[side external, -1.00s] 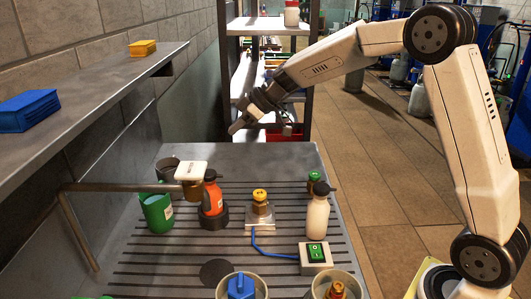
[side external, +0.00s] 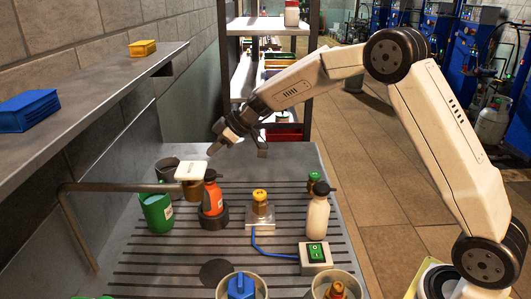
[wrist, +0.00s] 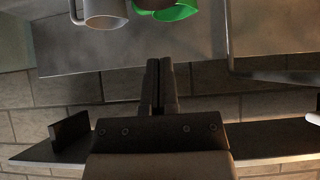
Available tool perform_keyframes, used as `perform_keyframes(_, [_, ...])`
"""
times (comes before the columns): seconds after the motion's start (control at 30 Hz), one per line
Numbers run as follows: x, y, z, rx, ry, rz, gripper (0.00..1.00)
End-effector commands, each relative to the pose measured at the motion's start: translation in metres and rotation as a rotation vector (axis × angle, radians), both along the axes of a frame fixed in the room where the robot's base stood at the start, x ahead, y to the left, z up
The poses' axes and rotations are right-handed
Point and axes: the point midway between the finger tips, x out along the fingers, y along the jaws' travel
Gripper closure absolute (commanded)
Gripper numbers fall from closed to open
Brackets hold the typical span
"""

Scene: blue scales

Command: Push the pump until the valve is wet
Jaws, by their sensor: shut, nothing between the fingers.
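A brass valve with a yellow top (side external: 260,203) stands on a small pale plate in the middle of the slotted bench. An orange bottle with a dark top (side external: 211,197) sits in a black ring to its left. A white bottle with a black spout top (side external: 318,219) stands to its right. I cannot tell which bottle is the pump, or whether the valve is wet. My gripper (side external: 211,151) is above the back left of the bench, shut and empty, apart from both bottles. Its closed fingers show in the wrist view (wrist: 160,85).
A green cup (side external: 157,212), a dark cup and a pale-topped brown jar crowd the left, near a metal pipe (side external: 120,187). A switch box (side external: 316,253) joins the valve plate by a blue cable. Two round tubs stand in front. The bench's back is clear.

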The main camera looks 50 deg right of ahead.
Motion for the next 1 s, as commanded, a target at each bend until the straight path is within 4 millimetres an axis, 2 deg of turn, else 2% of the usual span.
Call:
perform_keyframes(0.1, [0.008,0.009,-0.013,-0.001,0.002,0.001,1.0])
perform_keyframes(0.4, [0.007,0.007,-0.045,0.0,0.002,-0.001,1.0])
perform_keyframes(0.9, [0.007,0.007,-0.051,-0.001,0.001,0.0,1.0])
perform_keyframes(1.0, [0.007,0.007,-0.058,0.0,0.003,-0.001,1.0])
